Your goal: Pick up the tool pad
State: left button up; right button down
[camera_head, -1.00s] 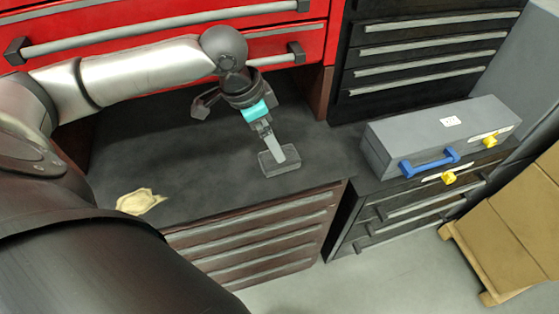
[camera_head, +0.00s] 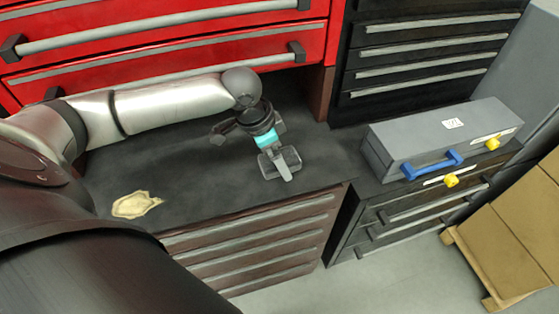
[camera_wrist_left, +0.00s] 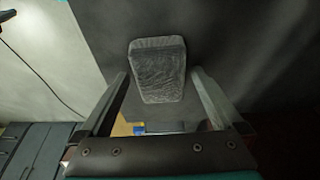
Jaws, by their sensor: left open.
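The tool pad (camera_head: 293,157) is a dark grey block on the dark worktop (camera_head: 205,180), near its front right edge. My left gripper (camera_head: 276,165) is over the pad, pointing down, and hides part of it. In the left wrist view the pad (camera_wrist_left: 158,72) shows as a grey, wrinkled block. It appears between the two spread fingers of the left gripper (camera_wrist_left: 159,80), with gaps on both sides. The left gripper is open and holds nothing. I cannot tell how high the fingertips are above the worktop. My right gripper is not in view.
A crumpled yellowish cloth (camera_head: 136,204) lies on the worktop at left. Red drawers (camera_head: 180,50) overhang the back. A grey case (camera_head: 440,140) with a blue handle stands on the cabinet at right. Cardboard boxes (camera_head: 520,225) are at far right. The worktop around the pad is clear.

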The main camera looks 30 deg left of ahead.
pick_arm(q)
jog(key=shift+f+p, duration=0.25)
jog(key=shift+p, duration=0.15)
dwell(0.5)
jog(key=c, duration=1.3)
